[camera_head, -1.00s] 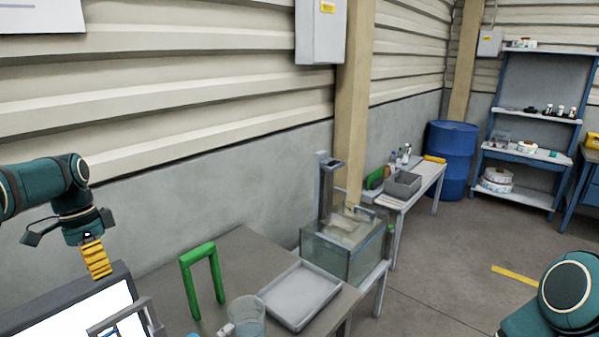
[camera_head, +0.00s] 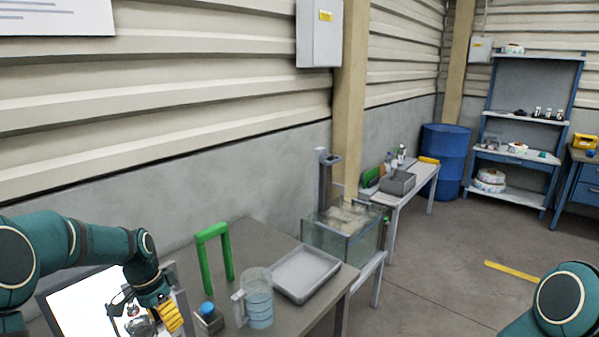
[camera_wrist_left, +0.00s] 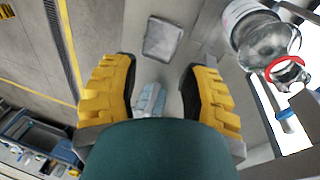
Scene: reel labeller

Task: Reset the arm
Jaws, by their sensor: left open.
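My left arm (camera_head: 85,240) reaches in from the left, over the near end of the grey worktable (camera_head: 262,250). Its gripper (camera_head: 170,318) has yellow fingers and hangs low in front of the monitor, left of a small grey box with a blue top (camera_head: 208,318). In the left wrist view the yellow fingers (camera_wrist_left: 160,95) are spread apart with nothing held between them. A clear glass bottle with a red ring (camera_wrist_left: 268,45) shows beside the right-hand finger, apart from it. Of my right arm only a teal joint (camera_head: 562,300) shows at the lower right; its gripper is out of view.
A measuring jug (camera_head: 258,300), a grey tray (camera_head: 303,272) and a green frame (camera_head: 214,258) stand on the worktable. A lit monitor (camera_head: 80,305) is at the near left. A glass tank (camera_head: 342,238) stands beyond. The floor at right is open.

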